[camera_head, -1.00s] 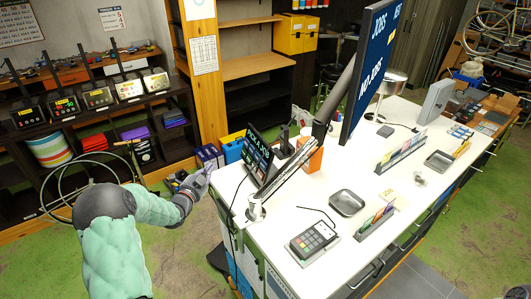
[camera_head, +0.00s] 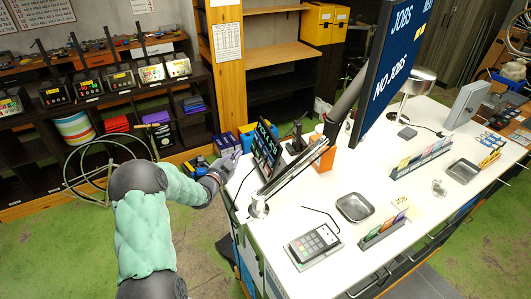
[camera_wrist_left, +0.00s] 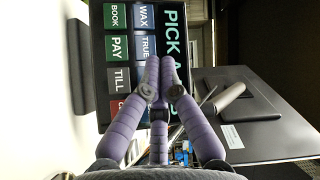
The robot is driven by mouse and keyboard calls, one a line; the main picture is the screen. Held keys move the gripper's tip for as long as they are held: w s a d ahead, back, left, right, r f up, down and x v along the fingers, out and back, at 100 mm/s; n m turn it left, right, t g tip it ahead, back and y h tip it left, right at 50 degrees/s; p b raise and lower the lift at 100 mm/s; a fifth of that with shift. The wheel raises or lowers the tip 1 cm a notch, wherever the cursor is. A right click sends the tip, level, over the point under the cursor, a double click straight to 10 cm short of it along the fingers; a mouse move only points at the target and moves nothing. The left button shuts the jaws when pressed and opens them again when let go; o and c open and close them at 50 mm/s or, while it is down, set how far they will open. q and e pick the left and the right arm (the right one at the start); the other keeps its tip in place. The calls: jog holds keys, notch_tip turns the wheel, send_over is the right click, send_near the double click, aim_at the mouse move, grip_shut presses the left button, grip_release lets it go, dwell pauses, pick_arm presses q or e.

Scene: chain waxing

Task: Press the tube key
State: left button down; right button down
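The touch screen (camera_head: 266,150) stands tilted on the left end of the white counter. In the left wrist view the screen (camera_wrist_left: 118,80) appears turned sideways, with a "PICK A" heading and keys marked BOOK, PAY, TILL, WAX and what looks like TRUE. I cannot make out a key marked TUBE; my fingers cover some keys. My left gripper (camera_head: 230,160) is beside the screen, just off the counter's left edge. In the left wrist view its purple fingers (camera_wrist_left: 160,64) meet at the tips, in front of the screen, and hold nothing visible. Contact cannot be told. My right gripper is out of view.
A metal arm (camera_head: 290,175) rises from the counter (camera_head: 310,210) right beside the screen. A card terminal (camera_head: 313,243), a metal tray (camera_head: 355,207) and a large jobs display (camera_head: 392,65) stand further right. Shelves (camera_head: 120,100) line the back left.

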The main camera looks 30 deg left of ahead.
aim_at(266, 152)
pick_arm(q)
jog(key=shift+w+d+f+b, duration=0.3)
jog(key=shift+w+d, duration=0.4)
jog(key=shift+w, duration=0.3)
jog(key=shift+w+d+f+b, duration=0.25)
jog(key=shift+w+d+f, duration=0.2)
jog(key=shift+w+d, duration=0.45)
jog(key=shift+w+d+f+b, duration=0.3)
jog(key=shift+w+d, duration=0.25)
jog(key=shift+w, duration=0.6)
jog(key=shift+w+d+f+b, duration=0.15)
jog(key=shift+w+b, duration=0.05)
jog(key=shift+b, duration=0.3)
jog(key=shift+w+d, duration=0.1)
